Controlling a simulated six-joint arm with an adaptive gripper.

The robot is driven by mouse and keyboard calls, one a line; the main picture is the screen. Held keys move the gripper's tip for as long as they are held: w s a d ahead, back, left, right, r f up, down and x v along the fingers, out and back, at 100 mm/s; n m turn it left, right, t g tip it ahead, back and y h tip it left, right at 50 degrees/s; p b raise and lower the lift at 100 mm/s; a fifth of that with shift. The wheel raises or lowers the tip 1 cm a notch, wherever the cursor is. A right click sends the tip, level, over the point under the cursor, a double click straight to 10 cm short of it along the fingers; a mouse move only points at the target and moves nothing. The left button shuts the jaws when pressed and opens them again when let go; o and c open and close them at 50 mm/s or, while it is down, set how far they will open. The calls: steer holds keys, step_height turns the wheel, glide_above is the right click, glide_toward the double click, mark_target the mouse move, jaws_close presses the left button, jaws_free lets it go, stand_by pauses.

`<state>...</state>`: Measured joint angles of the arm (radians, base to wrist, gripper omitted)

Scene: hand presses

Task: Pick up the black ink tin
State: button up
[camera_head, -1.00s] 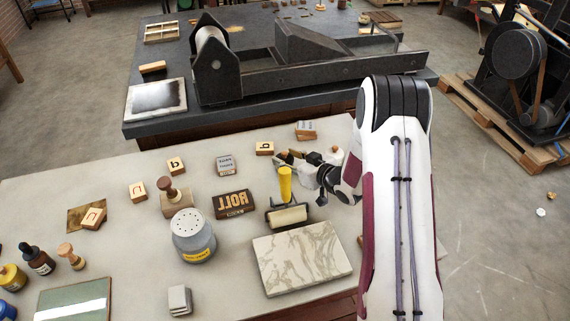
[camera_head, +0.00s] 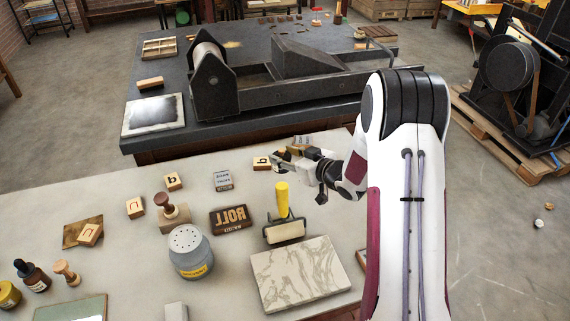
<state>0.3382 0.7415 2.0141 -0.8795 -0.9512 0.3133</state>
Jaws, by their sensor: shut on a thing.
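My gripper (camera_head: 284,157) is at the far side of the pale table, near the middle of the picture, at the end of my white arm. It is shut on a small, partly hidden thing that shows dark and tan between the fingers. This appears to be the black ink tin, but its label and outline are too small to make out. The held thing appears to be above the table top, beyond the yellow-handled roller. No other black tin is clearly seen on the table.
The yellow-handled roller (camera_head: 283,200) stands close below my gripper, with a marble slab (camera_head: 299,274) nearer. Letter blocks, including one (camera_head: 262,163) left of the gripper, a type block (camera_head: 230,219) and a grey canister (camera_head: 190,253) are left. A dark press (camera_head: 290,92) stands behind.

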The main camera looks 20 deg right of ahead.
steer(key=shift+r, duration=1.5)
